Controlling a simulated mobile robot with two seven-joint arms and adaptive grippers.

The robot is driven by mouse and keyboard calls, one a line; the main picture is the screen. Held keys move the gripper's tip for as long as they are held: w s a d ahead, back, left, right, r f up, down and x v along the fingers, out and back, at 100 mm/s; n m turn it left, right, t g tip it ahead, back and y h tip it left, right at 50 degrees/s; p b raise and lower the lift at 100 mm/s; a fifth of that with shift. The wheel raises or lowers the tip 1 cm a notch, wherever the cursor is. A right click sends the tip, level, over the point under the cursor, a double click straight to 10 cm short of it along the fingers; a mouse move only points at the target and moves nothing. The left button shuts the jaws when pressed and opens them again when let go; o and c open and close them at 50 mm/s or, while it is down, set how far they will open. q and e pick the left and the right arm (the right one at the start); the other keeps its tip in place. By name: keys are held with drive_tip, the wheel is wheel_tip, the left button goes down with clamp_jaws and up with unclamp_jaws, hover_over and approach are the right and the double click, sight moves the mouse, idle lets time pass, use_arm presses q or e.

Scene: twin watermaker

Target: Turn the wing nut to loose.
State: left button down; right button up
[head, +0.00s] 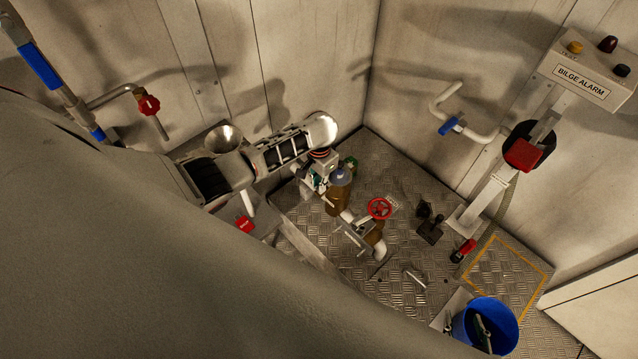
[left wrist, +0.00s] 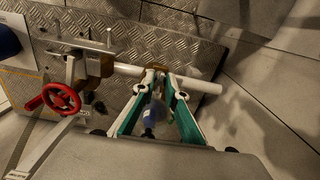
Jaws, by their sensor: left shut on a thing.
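My left gripper (head: 320,181) is over the pipework in the back corner of the floor. It is beside a brown cylindrical housing (head: 338,203) with a grey-blue top (head: 341,177). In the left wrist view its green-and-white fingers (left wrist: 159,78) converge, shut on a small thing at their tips. A clear and blue part (left wrist: 151,115) shows between the fingers. The wing nut cannot be made out clearly; the fingers cover the spot where they grip. My right gripper is not in view.
A red handwheel (head: 379,208) stands just right of the housing; it also shows in the left wrist view (left wrist: 62,98). A white pipe (left wrist: 205,87) runs behind the fingertips. A blue bucket (head: 486,325) and the bilge alarm post (head: 490,192) stand to the right. Walls close the corner.

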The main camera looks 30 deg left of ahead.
use_arm(q)
drive_tip(key=c, duration=2.1)
unclamp_jaws()
drive_tip(key=shift+r, duration=0.15)
drive_tip(key=shift+r, duration=0.3)
wheel_tip(320, 180, up, 11)
